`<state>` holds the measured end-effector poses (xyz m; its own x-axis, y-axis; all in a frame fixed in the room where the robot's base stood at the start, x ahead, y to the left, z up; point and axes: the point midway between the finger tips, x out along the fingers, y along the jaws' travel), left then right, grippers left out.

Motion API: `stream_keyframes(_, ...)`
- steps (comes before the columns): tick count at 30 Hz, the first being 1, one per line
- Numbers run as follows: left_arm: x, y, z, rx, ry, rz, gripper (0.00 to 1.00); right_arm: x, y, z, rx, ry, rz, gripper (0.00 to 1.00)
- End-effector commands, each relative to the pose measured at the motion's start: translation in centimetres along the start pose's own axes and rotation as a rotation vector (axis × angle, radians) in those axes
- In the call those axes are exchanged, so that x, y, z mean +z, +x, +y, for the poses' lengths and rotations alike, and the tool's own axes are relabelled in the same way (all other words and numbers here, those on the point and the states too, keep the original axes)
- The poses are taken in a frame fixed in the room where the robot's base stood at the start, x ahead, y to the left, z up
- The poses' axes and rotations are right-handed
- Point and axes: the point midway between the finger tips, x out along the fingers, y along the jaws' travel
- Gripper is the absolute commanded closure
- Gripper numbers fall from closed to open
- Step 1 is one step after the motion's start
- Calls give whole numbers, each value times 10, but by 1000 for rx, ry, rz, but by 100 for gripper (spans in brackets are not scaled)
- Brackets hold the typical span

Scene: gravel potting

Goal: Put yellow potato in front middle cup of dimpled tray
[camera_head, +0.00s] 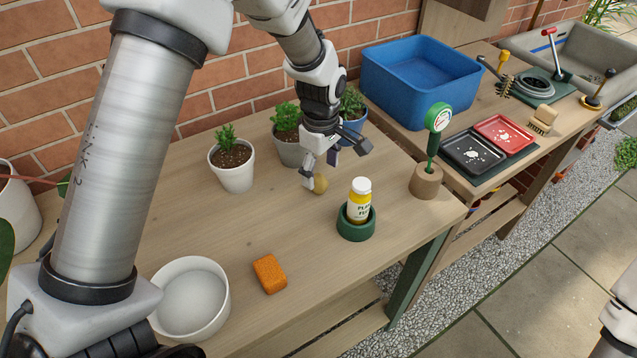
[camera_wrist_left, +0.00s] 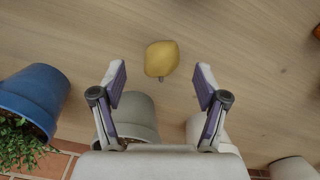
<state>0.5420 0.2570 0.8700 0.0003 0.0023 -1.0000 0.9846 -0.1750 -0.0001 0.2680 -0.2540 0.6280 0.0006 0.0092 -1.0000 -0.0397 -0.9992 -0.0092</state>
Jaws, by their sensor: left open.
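The yellow potato (camera_head: 320,183) lies on the wooden bench, in front of the potted plants. It also shows in the left wrist view (camera_wrist_left: 161,58), with a small stub on its near side. My left gripper (camera_head: 330,166) is open and empty, pointing down right above and around the potato. In the left wrist view the potato sits just beyond the gap between the fingertips (camera_wrist_left: 161,80), roughly centred, with no visible contact. I see no dimpled tray in either view. My right gripper is out of view; only part of my right arm shows at the right edge.
Potted plants in white (camera_head: 234,173), grey (camera_head: 289,152) and blue (camera_head: 356,126) pots stand close behind the gripper. An orange sponge (camera_head: 269,273) and white bowl (camera_head: 192,298) lie nearer; the bench between is clear.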

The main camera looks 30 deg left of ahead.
Motion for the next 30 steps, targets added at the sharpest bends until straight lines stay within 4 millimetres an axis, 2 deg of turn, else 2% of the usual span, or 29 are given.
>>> stream_keyframes(3, -1, 24, -3, -4, -1, -1, 26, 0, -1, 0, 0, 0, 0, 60)
stream_keyframes(6, -1, 36, -3, -2, -1, -1, 26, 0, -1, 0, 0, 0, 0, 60)
stream_keyframes(12, -2, 38, -2, 0, -1, 0, 26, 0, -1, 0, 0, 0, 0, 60)
stream_keyframes(13, -2, 38, -2, 0, -1, 0, 30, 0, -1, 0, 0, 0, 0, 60)
stream_keyframes(17, -2, 38, -2, 0, -1, 0, 76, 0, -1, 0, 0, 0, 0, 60)
stream_keyframes(18, -2, 38, -2, 0, -1, 0, 90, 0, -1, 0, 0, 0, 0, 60)
stream_keyframes(20, -2, 38, -2, 0, -1, 0, 92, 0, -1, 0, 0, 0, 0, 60)
stream_keyframes(21, -2, 38, -2, 0, -1, 0, 97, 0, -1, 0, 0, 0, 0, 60)
stream_keyframes(27, -2, 37, -2, 0, -1, 0, 97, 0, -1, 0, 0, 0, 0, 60)
stream_keyframes(30, -2, 28, -2, 3, -1, 0, 97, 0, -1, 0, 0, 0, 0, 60)
